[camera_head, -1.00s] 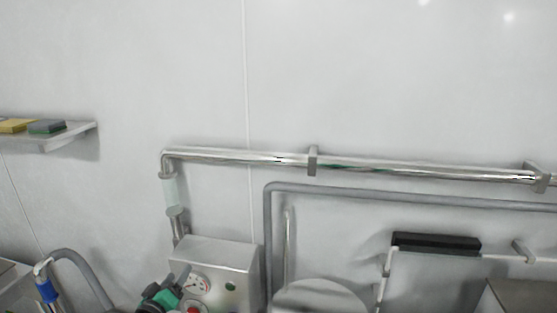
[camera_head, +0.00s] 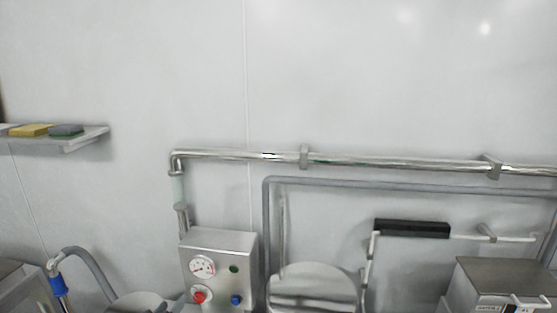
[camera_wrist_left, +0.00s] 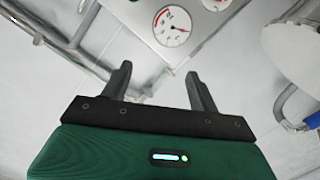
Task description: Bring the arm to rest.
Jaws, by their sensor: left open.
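My left gripper (camera_wrist_left: 158,72) shows in the left wrist view, with its two dark fingers apart and nothing between them. Its green body fills the bottom of that view. Beyond the fingers is a steel control box (camera_wrist_left: 212,42) with a dial gauge (camera_wrist_left: 172,27); the fingers look clear of it. In the head view the same control box (camera_head: 218,248) stands at lower centre left, and no gripper shows there. My right gripper is in neither view.
A shiny pipe (camera_head: 390,164) and a grey pipe (camera_head: 400,186) run along the white wall. A shelf (camera_head: 90,136) with sponges (camera_head: 30,130) is at left. A blue-collared hose (camera_head: 58,284) is at lower left, a steel box (camera_head: 505,276) at lower right. The upper wall is bare.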

